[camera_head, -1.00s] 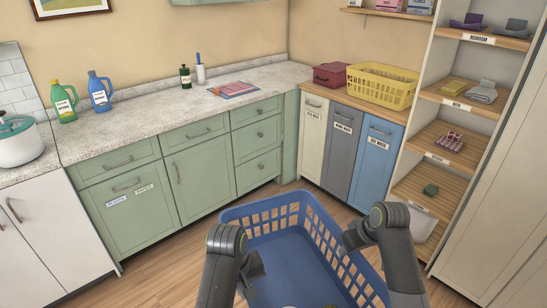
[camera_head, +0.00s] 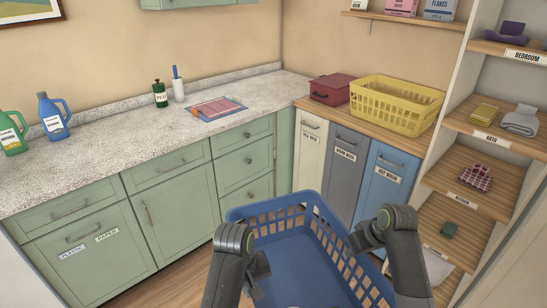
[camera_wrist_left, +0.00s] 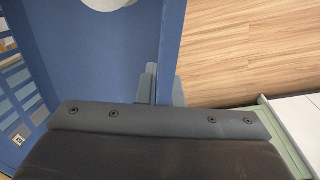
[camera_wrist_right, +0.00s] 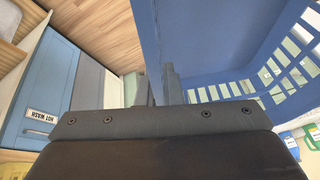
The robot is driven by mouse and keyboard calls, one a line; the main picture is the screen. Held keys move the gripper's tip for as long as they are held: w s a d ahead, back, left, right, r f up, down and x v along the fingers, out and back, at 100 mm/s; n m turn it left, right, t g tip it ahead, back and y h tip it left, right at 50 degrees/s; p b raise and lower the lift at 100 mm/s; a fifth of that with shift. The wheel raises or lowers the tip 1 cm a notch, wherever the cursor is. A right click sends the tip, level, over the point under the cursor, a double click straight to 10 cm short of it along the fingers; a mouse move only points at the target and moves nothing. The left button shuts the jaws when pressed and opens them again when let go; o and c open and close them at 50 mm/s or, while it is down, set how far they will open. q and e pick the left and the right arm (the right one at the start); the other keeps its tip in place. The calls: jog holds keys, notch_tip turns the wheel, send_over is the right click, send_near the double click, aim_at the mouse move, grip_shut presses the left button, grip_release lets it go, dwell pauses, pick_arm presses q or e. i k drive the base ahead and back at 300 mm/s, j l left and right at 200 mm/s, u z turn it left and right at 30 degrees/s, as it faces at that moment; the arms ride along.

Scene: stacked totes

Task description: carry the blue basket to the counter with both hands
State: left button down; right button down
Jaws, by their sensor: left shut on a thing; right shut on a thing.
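The blue basket (camera_head: 290,262) is held in front of me at the bottom centre of the head view, its slotted far and right walls showing. Its near part is cut off by the frame. My left gripper (camera_head: 258,274) is at its left wall; in the left wrist view the fingers (camera_wrist_left: 160,85) close on the wall's edge. My right gripper (camera_head: 358,240) is at its right wall; in the right wrist view the fingers (camera_wrist_right: 158,88) straddle that wall. A small pale round thing lies inside the basket (camera_wrist_left: 105,3). The speckled counter (camera_head: 130,130) runs along the back wall, beyond the basket.
A blue jug (camera_head: 53,118), a green jug (camera_head: 12,135), a green bottle (camera_head: 160,95) and a folded cloth (camera_head: 215,108) stand or lie on the counter. A yellow basket (camera_head: 395,103) and red box (camera_head: 330,90) sit on the wooden top. Shelves (camera_head: 470,185) are close on the right.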

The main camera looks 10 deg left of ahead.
aim_at(111, 141)
jog(key=i+z, duration=0.15)
jog(key=i, duration=0.9)
jog(key=i+u, duration=0.15)
jog(key=u, duration=0.15)
jog(key=i+u, duration=0.2)
jog(key=u, duration=1.45)
